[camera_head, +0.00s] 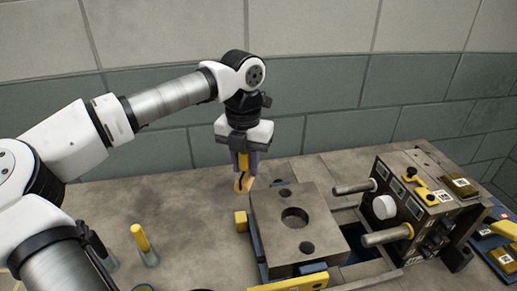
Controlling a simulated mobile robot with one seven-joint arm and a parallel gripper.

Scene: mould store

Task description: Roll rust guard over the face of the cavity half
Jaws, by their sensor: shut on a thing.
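The cavity half (275,212) is taken to be the grey square block with a central bore and smaller holes in its face. It lies face up on a blue and yellow support. My gripper (243,162) points down beyond the block's far left corner, shut on a roller (243,184) with a yellow handle and a tan-orange end. The roller's end shows apart from the block's face in the picture; its height over the table cannot be told. The fingers partly hide the handle.
A dark mould half (415,205) with pins and a white round core stands at right. A yellow-topped upright tool (141,240) stands at left on the bench (185,215). Yellow blocks (241,221) flank the support. A blue tray (497,262) lies far right; a wall is behind.

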